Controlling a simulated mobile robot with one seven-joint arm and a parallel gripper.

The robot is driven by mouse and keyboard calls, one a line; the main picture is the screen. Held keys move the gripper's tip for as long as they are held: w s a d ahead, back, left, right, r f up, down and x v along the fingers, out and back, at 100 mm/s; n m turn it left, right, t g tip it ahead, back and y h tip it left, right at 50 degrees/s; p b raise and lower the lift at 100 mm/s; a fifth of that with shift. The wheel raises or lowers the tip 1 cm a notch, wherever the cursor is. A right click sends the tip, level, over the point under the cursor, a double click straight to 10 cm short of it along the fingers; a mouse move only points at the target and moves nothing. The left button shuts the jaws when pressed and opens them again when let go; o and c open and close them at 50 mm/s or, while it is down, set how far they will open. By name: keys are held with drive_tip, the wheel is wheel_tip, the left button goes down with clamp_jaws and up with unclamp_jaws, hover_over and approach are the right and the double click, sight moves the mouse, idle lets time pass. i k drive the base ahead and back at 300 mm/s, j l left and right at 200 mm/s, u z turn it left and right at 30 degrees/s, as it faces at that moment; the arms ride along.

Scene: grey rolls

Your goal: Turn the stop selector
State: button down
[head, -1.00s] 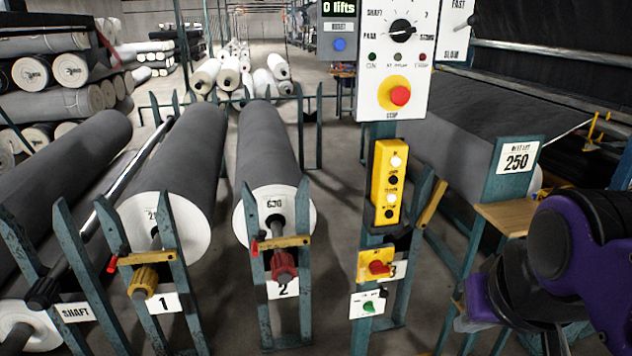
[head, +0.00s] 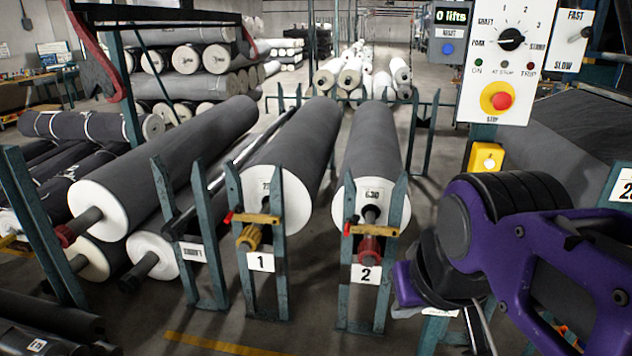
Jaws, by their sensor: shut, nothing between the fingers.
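The stop selector (head: 512,39) is a round black knob on a white control panel (head: 473,92) at the upper right. Marks around it read SHAFT, 1, 2, 3, PARK and a word on the right like STAND. A pale pointer mark shows on the knob, but its exact setting is too small to read surely. My purple and black arm fills the lower right, below the panel and apart from it. Nothing of mine touches the knob.
A red stop button (head: 502,101) on yellow sits below the selector, and a FAST/SLOW switch (head: 580,34) to its right. A grey reset box (head: 452,35) is to its left. A yellow box (head: 487,157) hangs below. Roll stands 1 (head: 281,275) and 2 (head: 386,290) stand left of my arm.

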sight(511, 38)
drive_tip(key=i+j, duration=0.1)
drive_tip(key=j, duration=0.5)
drive_tip(key=i+j, duration=0.1)
drive_tip(key=j, duration=0.5)
drive_tip(key=z, duration=1.45)
